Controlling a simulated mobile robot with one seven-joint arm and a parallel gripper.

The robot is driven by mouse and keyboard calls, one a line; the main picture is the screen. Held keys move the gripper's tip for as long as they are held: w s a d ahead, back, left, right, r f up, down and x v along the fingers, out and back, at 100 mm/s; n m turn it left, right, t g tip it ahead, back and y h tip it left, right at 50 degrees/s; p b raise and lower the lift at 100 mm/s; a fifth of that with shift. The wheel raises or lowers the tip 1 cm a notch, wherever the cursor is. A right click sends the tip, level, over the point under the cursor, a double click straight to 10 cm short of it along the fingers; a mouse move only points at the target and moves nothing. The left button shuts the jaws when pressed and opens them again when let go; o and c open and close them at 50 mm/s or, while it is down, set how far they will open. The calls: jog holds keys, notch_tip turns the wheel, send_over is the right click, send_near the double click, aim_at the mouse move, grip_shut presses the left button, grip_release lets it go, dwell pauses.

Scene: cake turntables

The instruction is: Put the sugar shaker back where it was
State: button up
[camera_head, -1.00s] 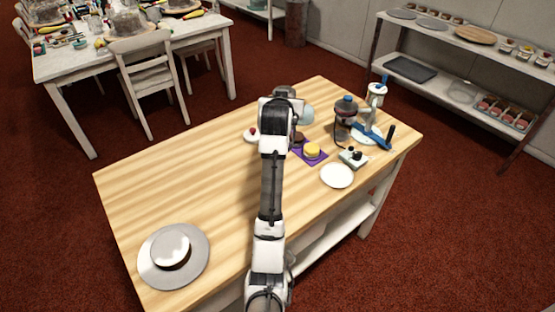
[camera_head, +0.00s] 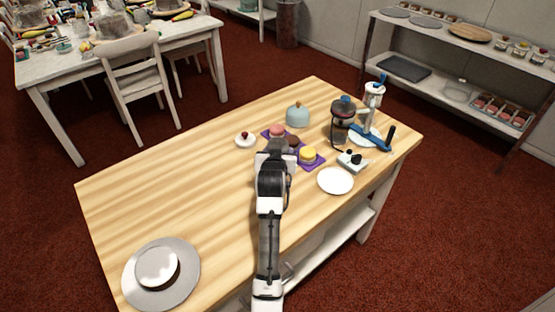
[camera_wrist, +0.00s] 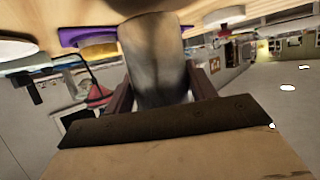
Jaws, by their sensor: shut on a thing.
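My gripper (camera_head: 276,158) is over the wooden table, just left of the purple mat (camera_head: 319,160). In the wrist view its two dark fingers (camera_wrist: 160,92) are shut on a smooth, grey-brown rounded body, which I take to be the sugar shaker (camera_wrist: 158,50). In the head view only a dark grey part of the shaker (camera_head: 279,146) shows past my gripper; my arm hides the rest. I cannot tell whether its base touches the table.
Pink, dark and yellow round items (camera_head: 308,153) sit on the mat. A light-blue dome (camera_head: 298,116) stands behind. A dark blue-topped jar (camera_head: 341,128), small control box (camera_head: 352,162) and white plate (camera_head: 335,181) are right. The table's left middle (camera_head: 175,205) is clear.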

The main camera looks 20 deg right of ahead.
notch_tip(320, 180, down, 2)
jog(key=shift+w+f+b, duration=0.1)
jog(key=shift+b, duration=0.3)
jog(key=shift+r, duration=0.2)
jog(key=shift+f, duration=0.2)
jog(key=o, duration=1.1)
jog(key=shift+o, duration=0.2)
jog(key=shift+r, duration=0.25)
jog(key=shift+s+a, duration=0.1)
jog(key=shift+s, duration=0.2)
jog(key=b+v, duration=0.2)
jog(key=v, duration=0.9)
jog(key=shift+s, duration=0.2)
